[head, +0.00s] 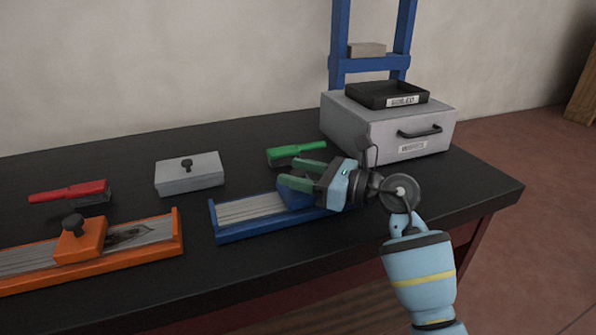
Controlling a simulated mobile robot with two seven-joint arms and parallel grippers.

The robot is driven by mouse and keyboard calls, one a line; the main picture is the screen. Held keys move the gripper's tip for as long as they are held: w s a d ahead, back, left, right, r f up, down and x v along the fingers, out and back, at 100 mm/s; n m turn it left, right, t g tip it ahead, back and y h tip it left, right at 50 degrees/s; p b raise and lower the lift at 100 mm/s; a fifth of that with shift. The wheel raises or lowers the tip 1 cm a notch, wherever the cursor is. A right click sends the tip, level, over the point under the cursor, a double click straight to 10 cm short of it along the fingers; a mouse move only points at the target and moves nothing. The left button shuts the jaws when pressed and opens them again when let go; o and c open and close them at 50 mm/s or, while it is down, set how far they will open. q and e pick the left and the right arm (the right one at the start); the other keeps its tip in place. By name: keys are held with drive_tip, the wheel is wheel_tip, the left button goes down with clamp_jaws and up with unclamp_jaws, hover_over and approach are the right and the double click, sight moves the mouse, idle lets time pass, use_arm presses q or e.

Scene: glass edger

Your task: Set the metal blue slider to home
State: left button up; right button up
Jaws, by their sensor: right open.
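The blue slider (292,197) is a blue block on a blue-framed track (246,210) with a grey, ribbed bed, at the middle of the table. It sits toward the right part of the visible track. My right gripper (298,174) is open, with its green fingers pointing left just above and behind the blue slider. The gripper body hides part of the slider and the track's right end. I cannot tell whether the fingers touch the slider. My left gripper is not in view.
An orange track (150,258) with an orange slider (80,240) lies at left. A red-handled brush (72,192), a grey lidded box (190,174) and a green brush (290,153) lie behind. A grey drawer box (385,140) carrying a black tray (375,91) stands at back right.

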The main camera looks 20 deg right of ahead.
drive_tip(key=shift+w+a, duration=0.1)
drive_tip(key=shift+a, duration=0.05)
drive_tip(key=shift+c, duration=0.3)
clamp_jaws()
drive_tip(key=a+p, duration=0.1)
drive_tip(key=a, duration=0.3)
drive_tip(key=a+p, duration=0.1)
drive_tip(key=a, duration=0.3)
drive_tip(key=a+p, duration=0.2)
drive_tip(key=a, duration=0.2)
drive_tip(key=shift+s+a+r, duration=0.15)
drive_tip(key=shift+s+a, duration=0.1)
drive_tip(key=shift+a, duration=0.4)
drive_tip(key=shift+o, duration=0.3)
unclamp_jaws()
drive_tip(key=shift+a, duration=0.15)
